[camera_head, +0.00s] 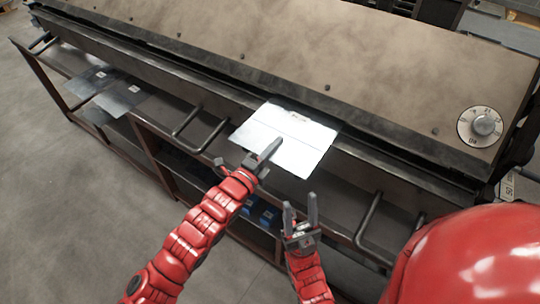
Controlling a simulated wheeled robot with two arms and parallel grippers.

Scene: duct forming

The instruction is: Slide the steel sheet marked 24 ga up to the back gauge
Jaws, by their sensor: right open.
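A bright steel sheet (300,152) lies on the brake's front bed, with its far edge by the dark clamping edge. A small mark shows near its far edge, too small to read. My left gripper (270,149) is over the sheet's near left part; its fingers overlap in this view, so their opening and any contact with the sheet are unclear. My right gripper (301,208) is open and empty, below the sheet's near edge in the picture, with its fingers pointing up toward it. The back gauge cannot be made out.
Darker sheets with small labels (124,97) lie at the left. Bar handles (201,128) stick out along the brake's front, with another (368,219) at the right. A dial (484,126) sits on the brake's (330,50) right end. Blue items (268,214) stand on a shelf below.

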